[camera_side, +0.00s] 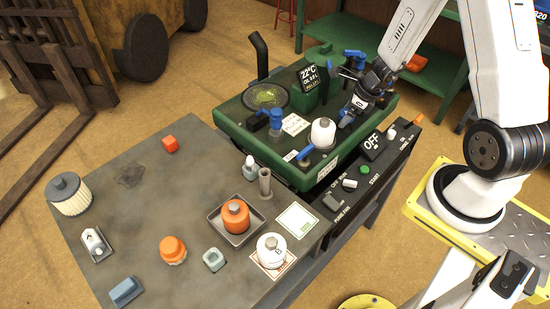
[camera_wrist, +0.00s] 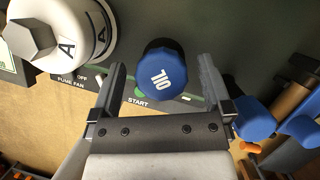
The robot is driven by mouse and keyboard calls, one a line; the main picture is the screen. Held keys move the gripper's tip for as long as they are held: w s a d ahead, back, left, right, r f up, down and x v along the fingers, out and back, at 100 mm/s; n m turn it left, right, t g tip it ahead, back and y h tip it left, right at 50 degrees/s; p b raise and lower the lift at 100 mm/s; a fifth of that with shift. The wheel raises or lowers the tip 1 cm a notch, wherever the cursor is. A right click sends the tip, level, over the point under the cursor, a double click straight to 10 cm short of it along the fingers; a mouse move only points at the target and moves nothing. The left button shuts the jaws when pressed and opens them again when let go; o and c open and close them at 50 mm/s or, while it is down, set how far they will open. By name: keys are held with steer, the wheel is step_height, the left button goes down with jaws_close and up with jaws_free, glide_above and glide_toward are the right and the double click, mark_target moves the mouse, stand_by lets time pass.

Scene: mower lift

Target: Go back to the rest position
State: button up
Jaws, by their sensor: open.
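My gripper (camera_side: 352,110) is over the right part of the green machine (camera_side: 235,125) in the side view. In the wrist view my gripper (camera_wrist: 160,78) is open, one finger on each side of a blue cap (camera_wrist: 160,72) marked OIL. I cannot tell whether the fingers touch the cap. In the side view the cap is mostly hidden by the gripper. A white canister (camera_side: 322,133) with a grey hex top stands on the machine beside the gripper; it also shows at upper left in the wrist view (camera_wrist: 75,35), marked A.
A grey table (camera_side: 130,215) at left carries an orange canister (camera_side: 236,217) in a tray, a white canister (camera_side: 271,250), a ribbed filter (camera_side: 69,194) and small parts. A black control panel (camera_side: 335,200) runs along the machine's front. A green shelf (camera_side: 440,80) stands behind my arm.

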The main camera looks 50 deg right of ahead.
steer(key=shift+n+g+y, duration=0.3)
steer(key=shift+n+y, duration=0.1)
steer(key=shift+n, duration=1)
steer(key=n+g+y, duration=0.1)
steer(key=n, duration=0.3)
steer(key=shift+n+g, duration=0.4)
steer(key=shift+n, duration=0.6)
steer(key=n+g, duration=0.1)
steer(key=n, duration=0.1)
steer(key=n+g, duration=0.1)
steer(key=n, duration=0.1)
steer(key=shift+n+y, duration=0.3)
steer(key=shift+n, duration=0.1)
steer(key=shift+d+n, duration=0.1)
steer(key=shift+n, duration=0.5)
